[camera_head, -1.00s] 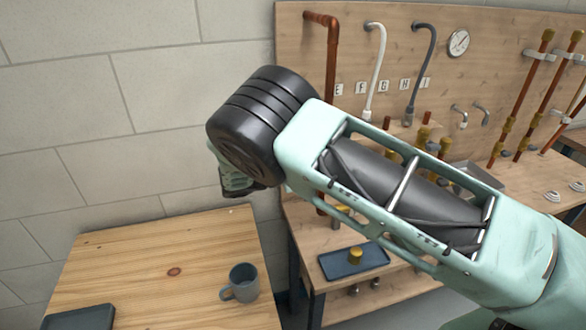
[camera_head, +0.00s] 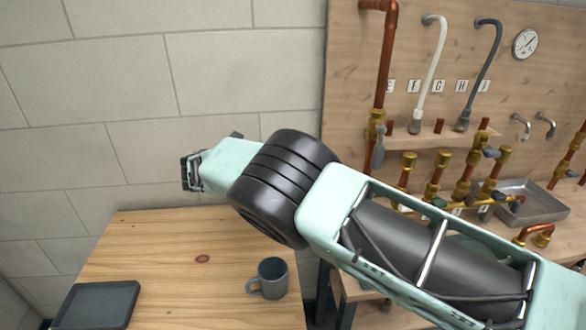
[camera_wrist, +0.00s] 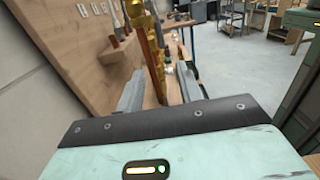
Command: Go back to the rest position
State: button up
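My arm reaches across the head view from the lower right, with its black ribbed joint above the right part of the wooden table. My gripper (camera_head: 190,172) is at the far left end of the arm, in front of the block wall and above the table's back edge. In the wrist view its two grey fingers (camera_wrist: 158,88) stand apart with a gap between them. I see nothing held; the brass and copper pipework seen between the fingers is in the background.
A grey mug (camera_head: 272,278) and a dark tray (camera_head: 97,305) stand on the wooden table (camera_head: 180,265). To the right is the plumbing bench with a copper pipe (camera_head: 384,60), brass valves (camera_head: 437,175) and a metal basin (camera_head: 530,203). The wall left of my gripper is bare.

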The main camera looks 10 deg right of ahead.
dwell(0.3)
jog(key=s+d+m+g+y, duration=0.1)
jog(key=s+d+g+y, duration=0.1)
jog(key=s+d+y, duration=0.35)
jog(key=s+d+r+m+t+y, duration=0.1)
jog(key=s+m+y, duration=0.8)
jog(key=s, duration=1.9)
jog(key=t+y, duration=0.1)
jog(key=y, duration=0.3)
jog(key=shift+d+r, duration=0.2)
jog(key=shift+r, duration=0.1)
